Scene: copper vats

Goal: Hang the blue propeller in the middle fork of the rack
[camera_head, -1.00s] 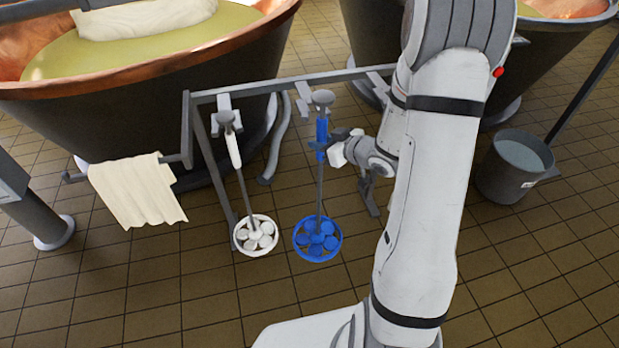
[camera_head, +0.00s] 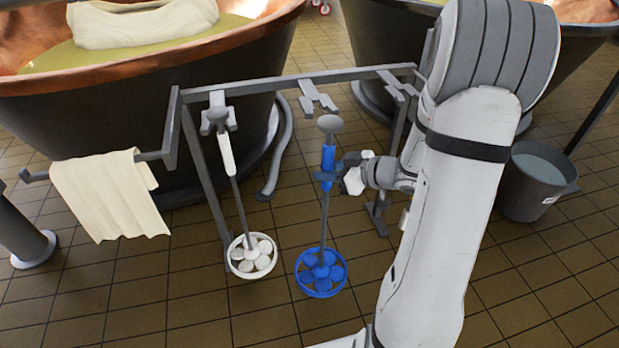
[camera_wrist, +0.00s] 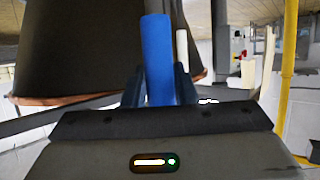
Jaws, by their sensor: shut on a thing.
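The blue propeller (camera_head: 321,272) hangs nearly upright, slightly tilted, with a grey knob on top, a blue grip, a grey shaft and a blue bladed ring at the bottom. My gripper (camera_head: 331,177) is shut on its blue grip, which also shows between the fingers in the wrist view (camera_wrist: 158,60). The rack (camera_head: 275,85) has three forks on its top bar. The middle fork (camera_head: 317,97) is empty, and the propeller's knob appears just below and in front of it, apart from it. The right fork (camera_head: 393,87) is empty and partly close to my arm.
A white propeller (camera_head: 251,256) hangs in the left fork (camera_head: 214,108), beside the blue one. A cream cloth (camera_head: 110,195) hangs on the rack's left side bar. Copper vats (camera_head: 150,95) stand behind, and a grey bucket (camera_head: 533,180) stands at the right.

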